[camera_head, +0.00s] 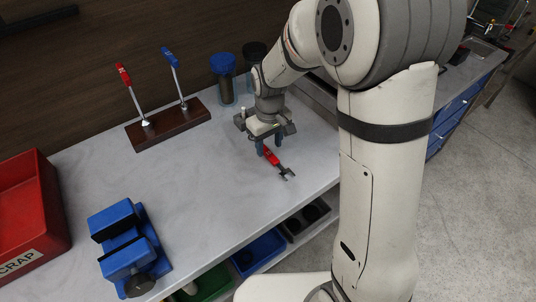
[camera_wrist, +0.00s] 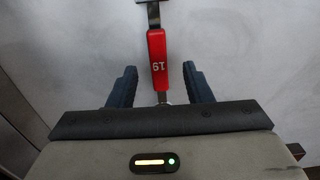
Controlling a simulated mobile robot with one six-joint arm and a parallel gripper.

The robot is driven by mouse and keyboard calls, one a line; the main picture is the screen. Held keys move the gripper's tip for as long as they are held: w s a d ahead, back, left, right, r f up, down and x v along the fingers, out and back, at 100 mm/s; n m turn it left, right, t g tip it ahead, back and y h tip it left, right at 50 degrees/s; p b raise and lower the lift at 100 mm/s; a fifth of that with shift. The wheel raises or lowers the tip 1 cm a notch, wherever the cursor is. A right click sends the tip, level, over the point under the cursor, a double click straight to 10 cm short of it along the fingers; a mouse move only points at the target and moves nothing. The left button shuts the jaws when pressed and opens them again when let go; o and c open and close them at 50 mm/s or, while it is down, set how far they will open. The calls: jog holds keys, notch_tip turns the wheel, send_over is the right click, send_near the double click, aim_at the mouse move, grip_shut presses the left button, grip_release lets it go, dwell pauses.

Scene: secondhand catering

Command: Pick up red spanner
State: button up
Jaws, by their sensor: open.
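The red spanner (camera_head: 272,156) has a red handle and a grey metal jaw end. It lies on the grey bench top below my gripper (camera_head: 266,143). In the wrist view the spanner's red handle (camera_wrist: 158,56), marked 19, runs up the picture between and ahead of the two dark blue fingers of my gripper (camera_wrist: 160,84). The fingers are apart, with a gap on each side of the handle. The spanner's lower end is partly hidden by the gripper body, and its upper end is cut by the picture edge.
Blue (camera_head: 225,78) and black (camera_head: 254,58) containers stand behind. A blue vise (camera_head: 128,246) and a red SCRAP bin (camera_head: 28,212) are at left. The bench top between vise and spanner is clear.

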aim_at(270, 154)
jog(key=shift+d+f, duration=0.1)
jog(key=shift+f, duration=1.45)
jog(key=shift+c, duration=0.3)
grip_shut()
